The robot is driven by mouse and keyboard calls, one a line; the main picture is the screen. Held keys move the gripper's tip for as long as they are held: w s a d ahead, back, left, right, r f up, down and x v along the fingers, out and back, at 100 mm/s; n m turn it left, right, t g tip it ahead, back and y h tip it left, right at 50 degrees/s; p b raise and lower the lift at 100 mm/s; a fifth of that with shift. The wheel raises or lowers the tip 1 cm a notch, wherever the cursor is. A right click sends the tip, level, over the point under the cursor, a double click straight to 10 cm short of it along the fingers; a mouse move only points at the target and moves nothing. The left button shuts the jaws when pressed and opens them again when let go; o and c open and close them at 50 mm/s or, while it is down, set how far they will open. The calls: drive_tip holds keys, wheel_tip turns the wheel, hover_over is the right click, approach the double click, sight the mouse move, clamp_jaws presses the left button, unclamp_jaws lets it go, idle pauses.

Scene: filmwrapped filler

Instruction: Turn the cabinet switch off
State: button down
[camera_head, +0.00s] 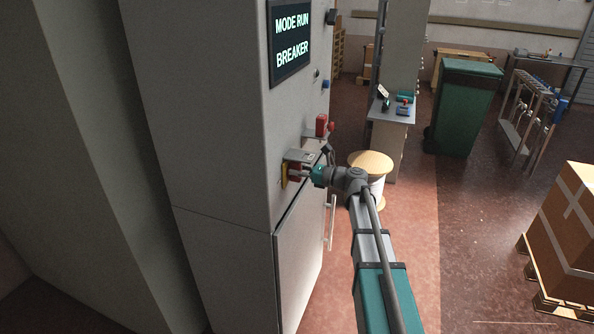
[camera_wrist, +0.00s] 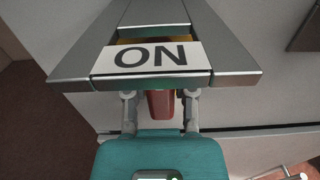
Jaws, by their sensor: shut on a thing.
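The cabinet (camera_head: 205,120) is tall and grey, with a display (camera_head: 290,40) reading "MODE RUN BREAKER". On its side face sits the switch, with a yellow part (camera_head: 284,176) and a red handle (camera_head: 294,174) under a grey hood. In the wrist view the hood carries a white label (camera_wrist: 153,57) reading "ON", and the red handle (camera_wrist: 161,104) hangs below it. My gripper (camera_wrist: 160,97) has a finger on each side of the red handle and is shut on it. The handle's upper end is hidden by the label.
A red device (camera_head: 321,125) sticks out of the cabinet beyond the switch. A cabinet door handle (camera_head: 331,222) is below. A spool (camera_head: 371,163) stands behind my arm. A green bin (camera_head: 465,105) and a taped carton on a pallet (camera_head: 572,225) stand right; the floor between is clear.

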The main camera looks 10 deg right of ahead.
drive_tip(key=shift+n, duration=0.3)
drive_tip(key=n, duration=0.4)
drive_tip(key=shift+s+a, duration=0.1)
drive_tip(key=shift+s, duration=0.05)
drive_tip(key=n, duration=0.4)
drive_tip(key=shift+s+f+n, duration=0.1)
drive_tip(key=shift+f+n, duration=0.05)
drive_tip(key=shift+n, duration=0.15)
drive_tip(key=n, duration=0.4)
drive_tip(key=shift+s+a+f+n, duration=0.1)
drive_tip(key=shift+n, duration=0.2)
drive_tip(key=shift+f+n+b, duration=0.15)
drive_tip(key=shift+n+b, duration=0.2)
drive_tip(key=shift+n, duration=1.75)
drive_tip(key=shift+c, duration=2.2)
unclamp_jaws()
